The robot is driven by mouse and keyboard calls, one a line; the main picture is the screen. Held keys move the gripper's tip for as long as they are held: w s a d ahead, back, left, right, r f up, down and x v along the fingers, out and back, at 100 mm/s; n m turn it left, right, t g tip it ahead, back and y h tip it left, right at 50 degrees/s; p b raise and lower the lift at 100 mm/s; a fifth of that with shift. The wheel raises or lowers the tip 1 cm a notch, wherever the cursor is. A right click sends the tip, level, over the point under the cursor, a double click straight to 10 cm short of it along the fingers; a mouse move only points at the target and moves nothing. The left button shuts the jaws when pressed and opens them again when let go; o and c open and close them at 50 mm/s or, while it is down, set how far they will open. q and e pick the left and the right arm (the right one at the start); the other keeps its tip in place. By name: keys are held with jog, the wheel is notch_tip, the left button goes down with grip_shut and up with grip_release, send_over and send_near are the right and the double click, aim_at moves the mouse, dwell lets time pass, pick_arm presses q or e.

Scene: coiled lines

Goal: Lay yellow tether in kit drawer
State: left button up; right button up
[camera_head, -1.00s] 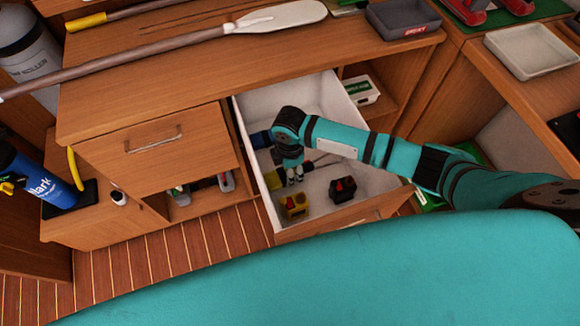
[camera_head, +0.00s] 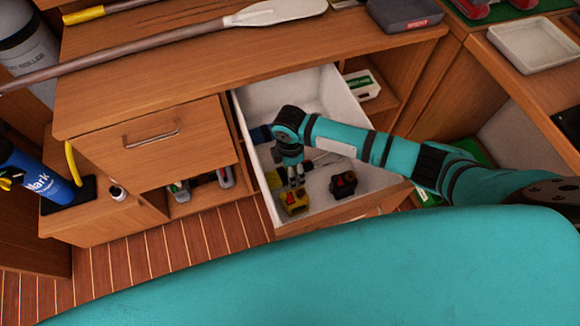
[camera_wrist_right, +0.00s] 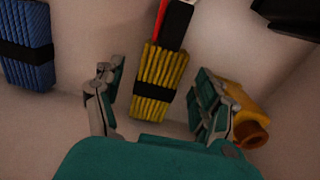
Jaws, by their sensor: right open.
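The yellow tether (camera_wrist_right: 160,82) is a coiled bundle with a black band. It lies in the open white kit drawer (camera_head: 262,92), and it also shows in the head view (camera_head: 273,179), partly behind my gripper. My right gripper (camera_head: 294,184) points down into the drawer and is open. In the right wrist view its fingers (camera_wrist_right: 155,105) stand apart on either side of the tether, with gaps on both sides. Whether the fingers reach the drawer floor is hard to tell. My left gripper is not in view.
In the drawer, a blue coil (camera_wrist_right: 27,45) lies left of the tether in the wrist view. An orange-yellow object (camera_wrist_right: 245,112) sits close by my right-hand finger. A black-and-red item (camera_head: 343,184) and a red, white and black item (camera_wrist_right: 176,18) are also inside. A paddle (camera_head: 180,48) lies on the countertop.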

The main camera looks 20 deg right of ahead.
notch_tip(320, 180, up, 12)
dwell(0.5)
dwell(0.4)
